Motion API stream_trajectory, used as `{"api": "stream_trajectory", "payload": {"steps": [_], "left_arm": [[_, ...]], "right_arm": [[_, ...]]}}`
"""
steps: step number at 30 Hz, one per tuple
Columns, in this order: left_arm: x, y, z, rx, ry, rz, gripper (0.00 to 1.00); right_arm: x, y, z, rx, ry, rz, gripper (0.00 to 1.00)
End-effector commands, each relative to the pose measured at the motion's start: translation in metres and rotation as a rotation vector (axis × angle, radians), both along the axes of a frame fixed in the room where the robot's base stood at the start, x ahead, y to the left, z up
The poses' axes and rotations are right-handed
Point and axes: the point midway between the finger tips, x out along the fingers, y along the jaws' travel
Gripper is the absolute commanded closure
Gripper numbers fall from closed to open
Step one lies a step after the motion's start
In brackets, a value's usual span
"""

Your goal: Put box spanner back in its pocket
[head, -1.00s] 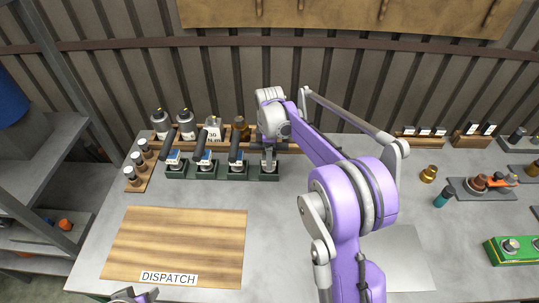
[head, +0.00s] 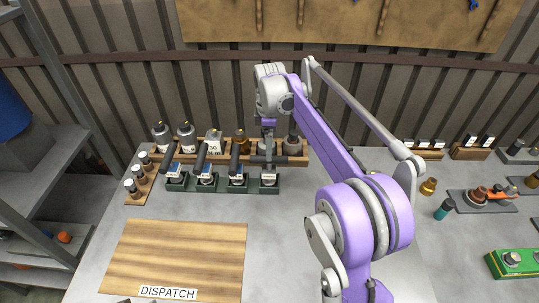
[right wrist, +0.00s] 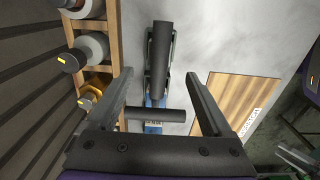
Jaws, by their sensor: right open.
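The dark green pocket rack (head: 208,188) stands near the back of the bench with several black-handled tools in a row. The rightmost one, which I take for the box spanner (head: 268,160), stands at the right-end pocket, its handle lying crosswise to the others. In the right wrist view the spanner's black handle (right wrist: 162,50) lies lengthwise between the fingers. My right gripper (right wrist: 158,78) is open above it, one finger on each side; contact is not visible. The spanner's lower end and its seating are largely hidden. Only a sliver of my left gripper (head: 135,300) shows at the bottom edge.
The neighbouring tool's handle (right wrist: 155,114) lies close by, across the right wrist view. A wooden rack (head: 220,150) with bottles and jars runs behind the pockets. The wooden DISPATCH board (head: 175,255) in front is bare. Bare bench lies between.

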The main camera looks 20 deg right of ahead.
Motion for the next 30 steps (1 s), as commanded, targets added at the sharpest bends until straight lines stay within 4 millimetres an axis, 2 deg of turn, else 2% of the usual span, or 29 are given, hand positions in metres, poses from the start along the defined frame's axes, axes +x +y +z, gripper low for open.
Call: {"api": "stream_trajectory", "payload": {"steps": [3,8,11,13,17,20,23,27,30], "left_arm": [[0.0,0.0,0.001,0.0,-0.001,0.0,0.5],[0.0,0.0,0.001,0.0,-0.001,0.0,0.5],[0.0,0.0,0.001,0.0,-0.001,0.0,0.5],[0.0,0.0,0.001,0.0,-0.001,0.0,0.5],[0.0,0.0,0.001,0.0,-0.001,0.0,0.5],[0.0,0.0,0.001,0.0,-0.001,0.0,0.5],[0.0,0.0,0.001,0.0,-0.001,0.0,0.5],[0.0,0.0,0.001,0.0,-0.001,0.0,0.5],[0.0,0.0,0.001,0.0,-0.001,0.0,0.5]], "right_arm": [[0.0,0.0,0.01,0.0,0.0,0.0,0.16],[-0.002,0.001,0.014,-0.001,-0.004,-0.008,0.16],[-0.014,0.007,0.017,-0.003,-0.025,-0.056,0.16],[-0.03,0.015,0.021,-0.004,-0.056,-0.123,0.16],[-0.075,0.034,0.022,0.007,-0.138,-0.302,0.16],[-0.114,0.047,0.016,0.029,-0.205,-0.453,0.16],[-0.154,0.058,0.003,0.065,-0.27,-0.601,0.16],[-0.21,0.072,-0.026,0.134,-0.351,-0.802,0.16],[-0.242,0.078,-0.048,0.189,-0.394,-0.922,0.16]]}}
